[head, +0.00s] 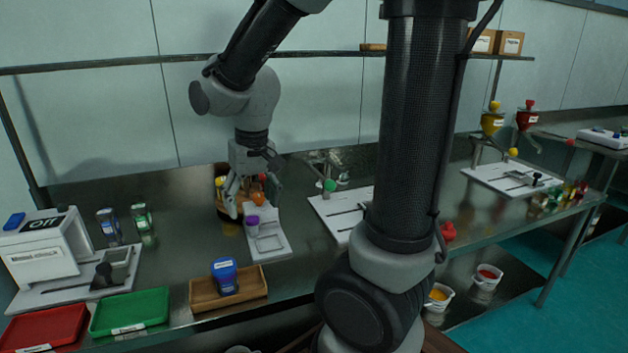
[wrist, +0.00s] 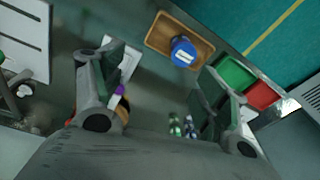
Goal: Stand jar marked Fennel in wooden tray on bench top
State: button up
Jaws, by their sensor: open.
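The wooden tray (head: 258,291) lies on the bench top near its front edge; it also shows at the top of the wrist view (wrist: 160,22). A jar with a blue cap (head: 224,276) stands upright in it, and shows in the wrist view (wrist: 183,52). Another blue-capped jar (head: 109,228) and a green-capped jar (head: 141,218) stand at the left by the white machine. The jar labels are too small to read, so I cannot tell which is Fennel. My gripper (head: 252,190) is open and empty, above the bench behind the tray, apart from these jars.
A white board with a purple knob (head: 252,220) and orange-topped items (head: 258,199) are below and behind my gripper. A green tray (head: 130,312) and red tray (head: 45,328) lie front left. The white machine marked Off (head: 45,250) stands far left.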

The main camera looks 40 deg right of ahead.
jog(key=s+d+r+t, duration=0.1)
jog(key=s+d+r, duration=0.3)
jog(key=s, duration=0.3)
jog(key=s+d+r+t, duration=0.1)
jog(key=s+d+r, duration=0.2)
jog(key=s, duration=0.4)
jog(key=shift+d+r+n+t, duration=0.3)
jog(key=shift+d+r+n, duration=0.1)
jog(key=shift+r, duration=0.3)
